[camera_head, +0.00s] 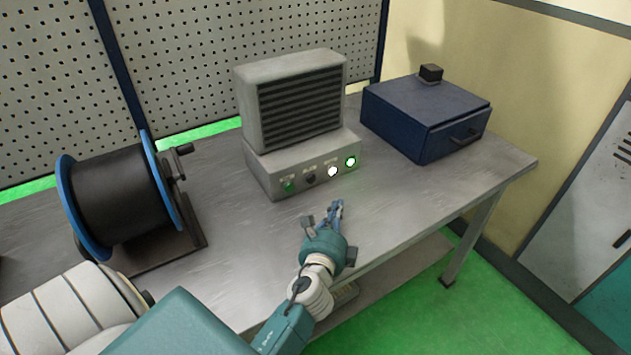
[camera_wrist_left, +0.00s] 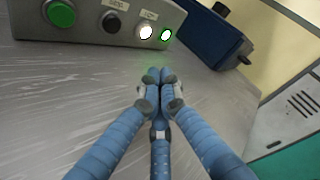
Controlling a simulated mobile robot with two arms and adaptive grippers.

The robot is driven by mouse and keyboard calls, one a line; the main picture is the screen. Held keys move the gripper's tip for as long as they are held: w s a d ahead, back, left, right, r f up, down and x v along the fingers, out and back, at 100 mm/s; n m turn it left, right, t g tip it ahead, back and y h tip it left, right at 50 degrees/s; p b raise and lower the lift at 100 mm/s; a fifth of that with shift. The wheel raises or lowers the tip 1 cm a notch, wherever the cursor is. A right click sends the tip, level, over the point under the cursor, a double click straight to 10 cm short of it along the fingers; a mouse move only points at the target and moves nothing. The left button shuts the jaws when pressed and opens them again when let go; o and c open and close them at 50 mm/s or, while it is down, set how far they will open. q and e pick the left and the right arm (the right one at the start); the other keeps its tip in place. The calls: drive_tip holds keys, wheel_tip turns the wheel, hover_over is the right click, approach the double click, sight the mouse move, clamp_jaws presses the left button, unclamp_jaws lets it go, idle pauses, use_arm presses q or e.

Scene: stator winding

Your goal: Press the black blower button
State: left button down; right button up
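The grey blower (camera_head: 300,120) stands on the metal table, with a slatted grille above a sloped control panel. The panel carries a green button (camera_head: 288,186), a black button (camera_head: 309,178), a lit white lamp (camera_head: 332,171) and a lit green lamp (camera_head: 350,162). In the left wrist view the black button (camera_wrist_left: 112,22) is at the top, between the green button (camera_wrist_left: 61,13) and the white lamp (camera_wrist_left: 146,32). My left gripper (camera_head: 335,210) is in front of the panel, apart from it; its fingertips (camera_wrist_left: 158,76) are together and nothing shows between them. My right gripper is not in view.
A black spool with blue rims (camera_head: 115,205) stands on the table at left. A dark blue box (camera_head: 425,115) with a handle sits right of the blower. The table top (camera_head: 230,245) is bare in front of the blower. A perforated wall panel (camera_head: 200,60) is behind.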

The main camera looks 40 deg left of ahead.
sight(311, 179)
use_arm(q)
drive_tip(key=shift+s+r, duration=0.1)
drive_tip(key=shift+s, duration=0.1)
drive_tip(key=shift+w+a, duration=0.1)
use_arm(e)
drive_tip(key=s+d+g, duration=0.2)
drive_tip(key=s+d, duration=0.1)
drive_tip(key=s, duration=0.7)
use_arm(q)
drive_tip(key=a, duration=0.1)
drive_tip(key=w+a+p, duration=0.1)
drive_tip(key=a, duration=0.1)
drive_tip(key=shift+w, duration=0.1)
drive_tip(key=shift+w+a, duration=0.3)
drive_tip(key=shift+a, duration=0.3)
drive_tip(key=shift+w+a, duration=0.25)
drive_tip(key=shift+a, duration=0.35)
drive_tip(key=shift+w+a+p, duration=0.15)
drive_tip(key=shift+w+a, duration=0.05)
drive_tip(key=shift+a, duration=0.35)
drive_tip(key=shift+w+a+p, duration=0.15)
drive_tip(key=shift+w+a, duration=0.05)
drive_tip(key=shift+a, duration=0.45)
drive_tip(key=shift+w+a, duration=0.1)
drive_tip(key=shift+w, duration=0.05)
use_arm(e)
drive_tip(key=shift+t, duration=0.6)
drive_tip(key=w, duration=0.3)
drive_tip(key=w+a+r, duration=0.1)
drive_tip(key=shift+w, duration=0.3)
